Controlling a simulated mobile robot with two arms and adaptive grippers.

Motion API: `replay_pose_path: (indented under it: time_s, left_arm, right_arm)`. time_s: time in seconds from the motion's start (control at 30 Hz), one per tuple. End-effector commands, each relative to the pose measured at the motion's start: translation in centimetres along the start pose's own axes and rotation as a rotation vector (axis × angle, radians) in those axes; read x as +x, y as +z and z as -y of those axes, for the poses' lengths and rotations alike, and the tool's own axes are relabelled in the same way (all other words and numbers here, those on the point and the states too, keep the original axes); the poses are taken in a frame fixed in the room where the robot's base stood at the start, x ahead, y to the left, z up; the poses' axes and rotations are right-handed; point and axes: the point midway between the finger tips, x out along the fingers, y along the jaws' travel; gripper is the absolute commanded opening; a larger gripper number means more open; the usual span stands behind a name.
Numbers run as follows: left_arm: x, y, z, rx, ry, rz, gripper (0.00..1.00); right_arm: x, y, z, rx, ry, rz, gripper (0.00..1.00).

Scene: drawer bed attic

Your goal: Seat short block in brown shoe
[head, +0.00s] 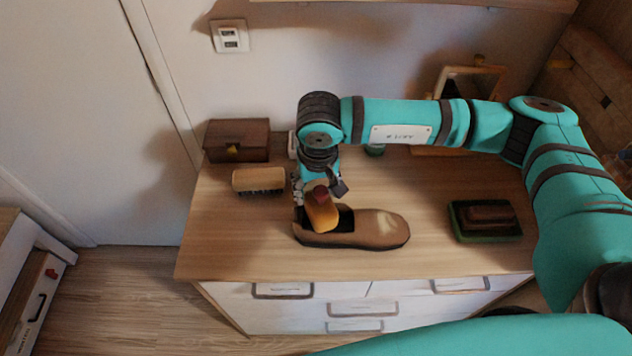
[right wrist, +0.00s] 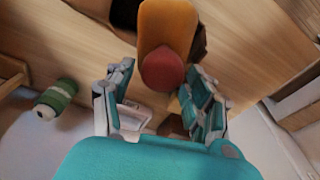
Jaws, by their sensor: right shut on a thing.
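The brown shoe (head: 380,229) lies on the wooden dresser top, toe to the right and its dark opening at the left. My right gripper (head: 320,190) reaches down over the opening, shut on the short block (head: 323,216). The block is orange-yellow with a red knob and looks tilted. Its lower end overlaps the heel end of the opening; I cannot tell how deep it sits. In the right wrist view the block (right wrist: 166,25) shows with its red knob between the fingers (right wrist: 160,80). My left gripper is not in view.
A brush (head: 258,180) and a brown box (head: 237,145) stand left of the shoe. A green tray (head: 460,228) with a brown item lies to the right. A framed mirror (head: 470,85) stands at the back. The dresser's front edge is close to the shoe.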

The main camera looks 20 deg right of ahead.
Motion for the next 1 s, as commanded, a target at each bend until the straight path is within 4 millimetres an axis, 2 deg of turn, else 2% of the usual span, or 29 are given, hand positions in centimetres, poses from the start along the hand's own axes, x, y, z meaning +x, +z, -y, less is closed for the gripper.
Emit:
replay_pose_path:
  time_s: [0.27,0.3,0.47,0.7,0.83,0.87,1.0]
  left_arm:
    - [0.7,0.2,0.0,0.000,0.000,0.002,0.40]
    - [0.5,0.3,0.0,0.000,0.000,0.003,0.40]
    - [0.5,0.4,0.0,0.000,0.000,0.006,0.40]
    - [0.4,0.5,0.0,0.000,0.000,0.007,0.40]
    - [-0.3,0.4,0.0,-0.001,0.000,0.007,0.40]
    - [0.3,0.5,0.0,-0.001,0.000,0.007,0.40]
    - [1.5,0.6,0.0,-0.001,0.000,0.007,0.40]
  right_arm:
    - [0.4,0.0,0.0,0.001,-0.001,-0.001,0.01]
    - [0.2,0.0,0.0,0.001,-0.001,-0.001,0.59]
    - [0.2,0.0,0.0,0.001,-0.001,-0.001,0.78]
    - [0.2,0.0,0.0,0.001,0.000,-0.001,0.78]
    - [-0.4,-0.1,0.0,0.001,0.000,0.000,0.78]
    - [-0.4,-0.1,0.1,0.001,-0.002,-0.003,0.78]
    - [-2.7,-0.1,0.1,0.000,-0.003,-0.007,0.78]
